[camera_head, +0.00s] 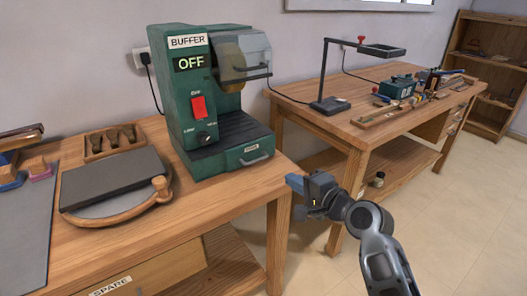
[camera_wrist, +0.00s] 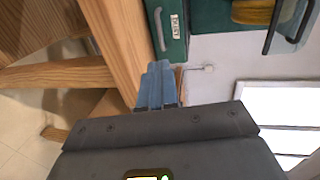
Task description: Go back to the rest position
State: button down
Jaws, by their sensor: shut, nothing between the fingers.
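My gripper (camera_head: 293,183) is in the head view at the front right corner of the near workbench, in front of the gap between the two benches. Its blue fingers are together with nothing between them. In the wrist view my gripper (camera_wrist: 156,72) also shows shut, with the fingers pointing towards the bench edge and the green buffer. The green buffer machine (camera_head: 190,110) stands on the near bench to the left of my gripper. Its display reads OFF, and it has a red switch (camera_head: 198,106). My gripper does not appear to touch it.
The near workbench (camera_head: 90,245) carries a dark slab (camera_head: 115,180) and a wooden tray (camera_head: 113,140). The far workbench (camera_head: 345,125) holds a lamp-like stand (camera_head: 330,104) and several tools. Tiled floor (camera_head: 460,200) is open at the right.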

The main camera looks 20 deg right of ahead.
jog(key=s+f+n+h, duration=0.25)
jog(key=s+f, duration=0.25)
jog(key=s, duration=0.9)
jog(key=s+f+n+h, duration=0.25)
jog(key=s+f, duration=0.25)
jog(key=s, duration=0.8)
jog(key=s+r+n, duration=0.4)
jog(key=s+r, duration=0.2)
jog(key=s, duration=0.5)
jog(key=s+r+n, duration=0.5)
jog(key=s+r, duration=0.1)
jog(key=s, duration=0.5)
jog(key=shift+s+a+r, duration=0.15)
jog(key=shift+a+r, duration=0.05)
jog(key=c, duration=1.8)
grip_release()
